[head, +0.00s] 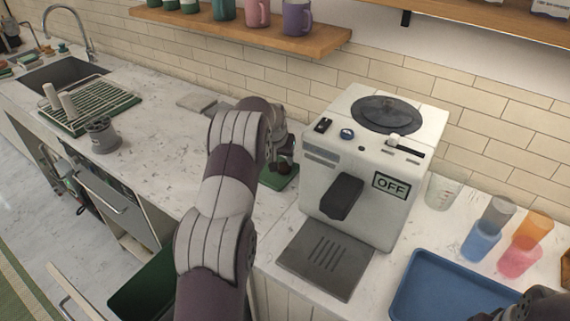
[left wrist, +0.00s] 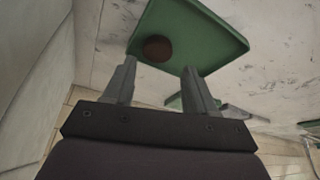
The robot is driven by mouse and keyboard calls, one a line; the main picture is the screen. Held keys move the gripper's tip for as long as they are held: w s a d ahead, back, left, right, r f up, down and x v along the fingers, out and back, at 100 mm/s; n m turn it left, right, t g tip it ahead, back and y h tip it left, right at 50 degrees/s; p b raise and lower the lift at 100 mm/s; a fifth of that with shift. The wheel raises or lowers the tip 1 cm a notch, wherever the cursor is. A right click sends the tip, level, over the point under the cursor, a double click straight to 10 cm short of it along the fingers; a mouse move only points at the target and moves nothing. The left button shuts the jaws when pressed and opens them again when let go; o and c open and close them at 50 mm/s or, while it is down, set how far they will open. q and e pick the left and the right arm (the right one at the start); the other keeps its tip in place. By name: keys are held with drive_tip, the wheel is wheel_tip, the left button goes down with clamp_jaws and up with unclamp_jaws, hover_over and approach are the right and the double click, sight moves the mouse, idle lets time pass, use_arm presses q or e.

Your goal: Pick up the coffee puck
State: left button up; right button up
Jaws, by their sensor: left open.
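The coffee puck (left wrist: 157,48) is a small dark brown disc lying on a green mat or tray (left wrist: 215,40) in the left wrist view. In the head view the green mat (head: 272,184) is on the counter left of the coffee machine, partly hidden by my left arm. My left gripper (left wrist: 159,70) is open and empty, with its fingers pointing toward the puck. The puck appears just past the fingertips, nearer the left finger in the picture. In the head view my left gripper (head: 284,158) is low over the mat. My right gripper does not show clearly.
The white coffee machine (head: 360,160) marked OFF stands close right of my left gripper. Colored cups (head: 520,255) and a blue tray (head: 425,270) are farther right. A grey container (head: 102,135) and dish rack (head: 88,105) are left.

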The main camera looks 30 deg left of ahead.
sight(284, 167)
use_arm(q)
drive_tip(key=p+x, duration=0.1)
drive_tip(key=x, duration=0.2)
drive_tip(key=w+p+x, duration=0.1)
drive_tip(key=x, duration=0.2)
drive_tip(key=shift+w+f, duration=0.1)
drive_tip(key=shift+f, duration=0.45)
drive_tip(key=c, duration=0.7)
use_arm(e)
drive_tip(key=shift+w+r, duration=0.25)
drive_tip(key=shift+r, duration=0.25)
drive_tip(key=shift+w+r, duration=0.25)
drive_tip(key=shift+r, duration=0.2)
use_arm(q)
wheel_tip(284, 167, up, 10)
drive_tip(key=shift+r+b, duration=0.1)
drive_tip(key=shift+b, duration=1.1)
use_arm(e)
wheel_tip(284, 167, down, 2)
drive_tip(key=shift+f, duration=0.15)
